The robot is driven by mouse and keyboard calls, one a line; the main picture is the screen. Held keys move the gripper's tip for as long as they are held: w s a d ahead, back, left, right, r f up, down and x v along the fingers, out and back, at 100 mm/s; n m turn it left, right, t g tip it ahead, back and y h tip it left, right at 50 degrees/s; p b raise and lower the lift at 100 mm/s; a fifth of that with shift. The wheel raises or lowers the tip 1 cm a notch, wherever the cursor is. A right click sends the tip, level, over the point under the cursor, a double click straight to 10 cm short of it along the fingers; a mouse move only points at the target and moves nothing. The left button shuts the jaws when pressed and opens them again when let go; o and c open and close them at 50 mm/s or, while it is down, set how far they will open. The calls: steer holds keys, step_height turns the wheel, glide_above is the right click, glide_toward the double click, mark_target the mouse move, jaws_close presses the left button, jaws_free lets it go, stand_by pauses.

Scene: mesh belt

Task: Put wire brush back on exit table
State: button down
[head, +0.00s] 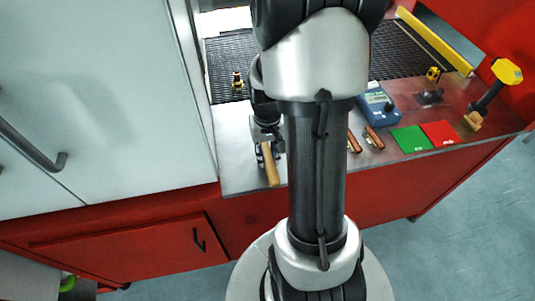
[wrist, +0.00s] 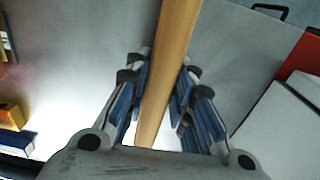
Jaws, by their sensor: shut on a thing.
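The wire brush shows as a pale wooden handle (head: 270,167) at the front left of the exit table (head: 237,158). The handle (wrist: 168,60) also runs lengthwise between the blue finger pads in the wrist view. My gripper (head: 266,150) is shut on it, partly hidden by my arm in the head view. The bristle end is hidden. The handle's lower end reaches about the table's front edge in the picture. I cannot tell whether the brush touches the metal top.
A blue meter (head: 378,106), two copper-brown pieces (head: 373,137), a green pad (head: 411,139), a red pad (head: 441,133) and a yellow-topped stand (head: 507,72) occupy the table's right. A white cabinet (head: 110,90) borders the left.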

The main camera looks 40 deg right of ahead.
mark_target(267, 153)
steer(key=shift+f, duration=0.2)
steer(key=c, duration=1.4)
jaws_free()
step_height(267, 153, up, 12)
steer(key=r+p, duration=0.1)
steer(key=p, duration=0.3)
steer(key=s+a+r+n+t, duration=0.2)
steer(key=a+r, duration=0.4)
steer(key=a, duration=0.4)
steer(key=s+a+r+n+t, duration=0.2)
steer(key=s+a+r+n, duration=0.2)
steer(key=s+a+r, duration=0.3)
steer(key=a, duration=0.3)
steer(key=shift+t, duration=0.3)
steer(key=shift+a, duration=0.1)
